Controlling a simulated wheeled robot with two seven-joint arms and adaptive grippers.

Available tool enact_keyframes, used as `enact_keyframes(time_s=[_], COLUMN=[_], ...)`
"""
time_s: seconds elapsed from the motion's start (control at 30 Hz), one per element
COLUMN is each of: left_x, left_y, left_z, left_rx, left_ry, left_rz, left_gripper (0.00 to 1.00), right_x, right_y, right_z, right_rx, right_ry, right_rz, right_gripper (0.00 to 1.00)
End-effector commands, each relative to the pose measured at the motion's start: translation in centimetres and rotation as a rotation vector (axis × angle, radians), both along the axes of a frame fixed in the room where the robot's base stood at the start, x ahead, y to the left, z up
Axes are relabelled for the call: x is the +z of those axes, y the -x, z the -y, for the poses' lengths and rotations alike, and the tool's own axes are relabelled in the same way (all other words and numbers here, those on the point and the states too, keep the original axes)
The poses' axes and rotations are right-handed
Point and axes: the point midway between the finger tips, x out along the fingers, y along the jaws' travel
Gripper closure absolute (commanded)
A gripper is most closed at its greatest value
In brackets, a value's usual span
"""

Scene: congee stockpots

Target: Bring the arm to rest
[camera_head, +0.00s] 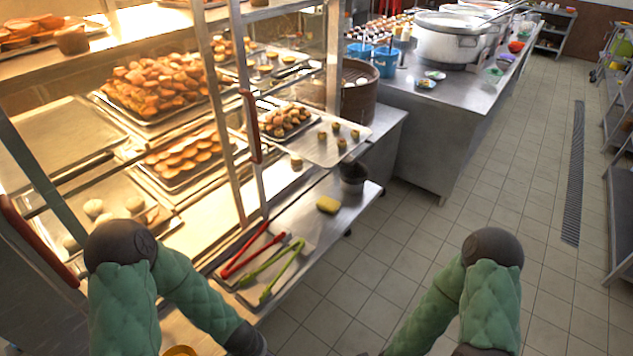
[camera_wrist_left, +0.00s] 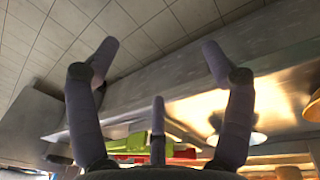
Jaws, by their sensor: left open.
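My left arm (camera_head: 190,295) comes in from the left in the head view, bent at a dark elbow, with its dark wrist end at the bottom edge beside the shelf counter. In the left wrist view, my left gripper (camera_wrist_left: 158,62) is open, its fingers spread wide with nothing between them. Metal counter surface and floor tiles show beyond the fingers. My right arm (camera_head: 435,305) is bent over the floor at the lower right of the head view; its gripper is out of frame.
Red tongs (camera_head: 247,257) and green tongs (camera_head: 272,270) lie on a tray on the low metal shelf. A yellow sponge (camera_head: 328,205) is farther along it. The lit pastry cabinet (camera_head: 243,170) has red-handled doors. Tiled floor (camera_head: 400,240) is open at right.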

Motion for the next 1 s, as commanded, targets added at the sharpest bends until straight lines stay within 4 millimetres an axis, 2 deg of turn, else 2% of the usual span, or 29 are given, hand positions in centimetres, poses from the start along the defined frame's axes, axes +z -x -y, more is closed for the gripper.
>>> enact_keyframes(time_s=[0.2,0.4,0.5,1.0], left_x=[-2.6,-3.6,-3.8,-3.9], left_y=[3.6,6.6,7.5,7.9], left_z=[3.2,5.8,6.5,6.9], left_rx=[-0.279,-0.469,-0.52,-0.55], left_ry=[0.097,0.19,0.218,0.233], left_rz=[-0.018,-0.027,-0.027,-0.025], left_gripper=[0.19,0.19,0.19,0.19], right_x=[0.0,0.0,0.0,0.0], right_y=[0.0,0.0,0.0,0.0], right_z=[0.0,0.0,0.0,0.0], right_rx=[0.0,0.0,0.0,0.0], right_ry=[0.0,0.0,0.0,0.0], right_rz=[0.0,0.0,0.0,0.0], right_gripper=[0.57,0.57,0.57,0.57])
